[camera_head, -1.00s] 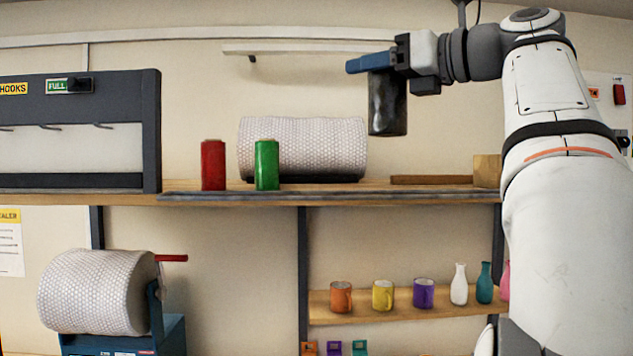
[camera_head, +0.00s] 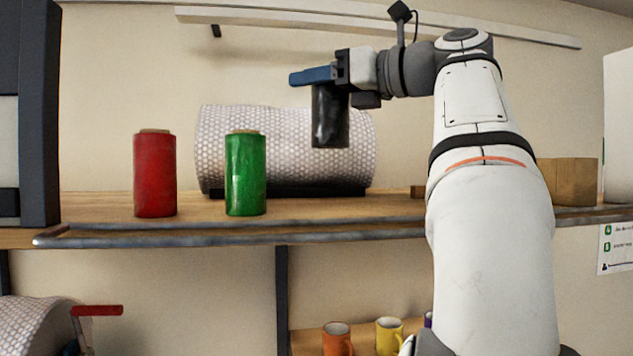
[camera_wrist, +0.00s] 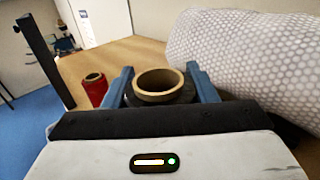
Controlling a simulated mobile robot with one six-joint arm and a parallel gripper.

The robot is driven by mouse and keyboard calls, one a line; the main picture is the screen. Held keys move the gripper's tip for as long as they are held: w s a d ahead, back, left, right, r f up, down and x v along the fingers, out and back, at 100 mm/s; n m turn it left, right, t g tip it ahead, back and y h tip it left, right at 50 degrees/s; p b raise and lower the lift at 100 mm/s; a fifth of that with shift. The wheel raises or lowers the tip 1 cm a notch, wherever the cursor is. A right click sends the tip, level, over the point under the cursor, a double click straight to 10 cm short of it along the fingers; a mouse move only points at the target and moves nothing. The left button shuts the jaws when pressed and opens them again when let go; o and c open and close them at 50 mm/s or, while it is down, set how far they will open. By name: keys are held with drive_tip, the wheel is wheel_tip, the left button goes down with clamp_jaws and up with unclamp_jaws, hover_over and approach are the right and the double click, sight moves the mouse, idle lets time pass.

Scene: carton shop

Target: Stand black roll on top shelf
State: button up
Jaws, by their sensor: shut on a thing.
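The black roll (camera_head: 330,117) hangs upright in my gripper (camera_head: 314,76), in front of the large bubble-wrap roll and above the top shelf (camera_head: 380,210). The roll's bottom end is clear of the shelf board. In the wrist view the black roll's tan core ring (camera_wrist: 158,82) shows between the two blue fingers of my gripper (camera_wrist: 160,90), which is shut on it. A green roll (camera_head: 245,172) and a red roll (camera_head: 154,173) stand upright on the top shelf to the left. A red roll also shows in the wrist view (camera_wrist: 94,88).
The bubble-wrap roll (camera_head: 220,150) lies at the back of the shelf. A metal rail (camera_head: 200,238) runs along the front edge. A cardboard box (camera_head: 570,182) stands at the right. Bare board lies right of the green roll. Mugs (camera_head: 389,335) stand on the lower shelf.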

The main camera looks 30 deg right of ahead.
sight(320, 148)
drive_tip(key=shift+s+f, duration=0.2)
drive_tip(key=shift+f, duration=4.4)
drive_tip(key=shift+f, duration=0.15)
drive_tip(key=o, duration=1.2)
drive_tip(key=b+v, duration=0.2)
drive_tip(key=v, duration=1)
drive_tip(key=shift+s, duration=0.1)
